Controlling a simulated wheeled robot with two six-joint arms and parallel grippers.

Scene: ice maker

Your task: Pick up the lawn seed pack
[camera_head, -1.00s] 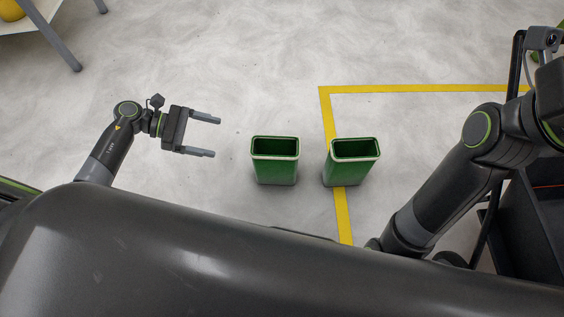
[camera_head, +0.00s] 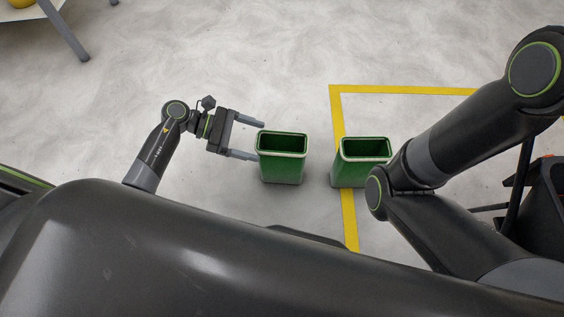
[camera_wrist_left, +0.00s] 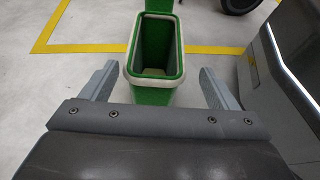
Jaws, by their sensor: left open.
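No label reading lawn seed shows, so I cannot tell whether either of two green open-topped containers is the pack. The left green container (camera_head: 281,170) stands upright on the floor. The right green container (camera_head: 361,176) stands beside it, partly behind my right arm. My left gripper (camera_head: 260,140) is open and empty, with its fingertips at the left side of the left container. In the left wrist view the near green container (camera_wrist_left: 152,96) lies between and just ahead of the open fingers. My right gripper is out of view.
Yellow floor tape (camera_head: 349,222) runs beside the right container and turns right at the back. A white table (camera_head: 20,14) with a yellow object on it stands at the far left. The floor behind the containers is clear.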

